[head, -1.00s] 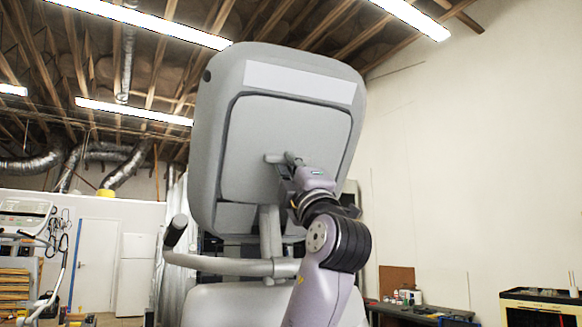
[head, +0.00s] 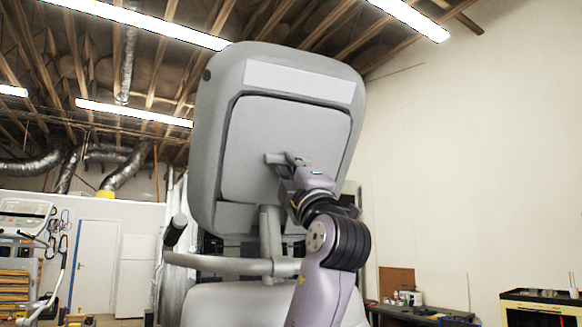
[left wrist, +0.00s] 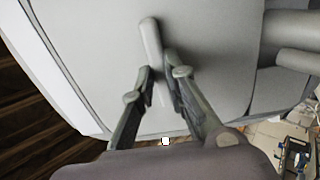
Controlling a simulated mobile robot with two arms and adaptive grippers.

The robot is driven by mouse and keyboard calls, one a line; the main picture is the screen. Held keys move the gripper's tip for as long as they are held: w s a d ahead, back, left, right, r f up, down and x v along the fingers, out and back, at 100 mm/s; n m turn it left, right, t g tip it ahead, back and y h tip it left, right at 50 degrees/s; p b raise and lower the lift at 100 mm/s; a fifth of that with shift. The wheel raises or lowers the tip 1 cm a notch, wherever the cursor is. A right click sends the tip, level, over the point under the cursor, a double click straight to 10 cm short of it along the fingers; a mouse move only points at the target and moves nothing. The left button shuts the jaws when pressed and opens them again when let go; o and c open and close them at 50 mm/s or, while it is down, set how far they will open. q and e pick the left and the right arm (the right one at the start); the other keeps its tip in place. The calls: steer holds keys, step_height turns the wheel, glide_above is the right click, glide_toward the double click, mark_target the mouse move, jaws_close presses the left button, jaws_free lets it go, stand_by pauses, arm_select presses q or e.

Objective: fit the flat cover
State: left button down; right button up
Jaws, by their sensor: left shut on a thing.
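The flat cover (head: 285,125) is a grey rounded panel at the back of the elliptical's console (head: 216,130). It lies at or very near the console's back face; I cannot tell if it is fully seated. A short bar handle (head: 272,158) stands on the cover. My left gripper (head: 294,160) is shut on this handle. In the left wrist view the two fingers (left wrist: 164,80) close on the handle (left wrist: 151,40), with the cover (left wrist: 90,50) behind. The fingers partly hide the handle's lower end. My right gripper is not in view.
A grey post (head: 270,230) and a curved handlebar (head: 215,262) stand below the console, close to my arm. A workbench (head: 420,312) and a yellow-black cart (head: 540,300) are at the right. The wall side right of the console is open.

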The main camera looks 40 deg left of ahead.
arm_select(q)
steer(key=shift+w+a+r, duration=0.1)
steer(key=shift+a+r, duration=0.2)
steer(key=shift+r, duration=0.05)
stand_by(0.6)
steer(key=c, duration=1.5)
jaws_free()
steer(key=shift+c, duration=0.2)
steer(key=v, duration=1.2)
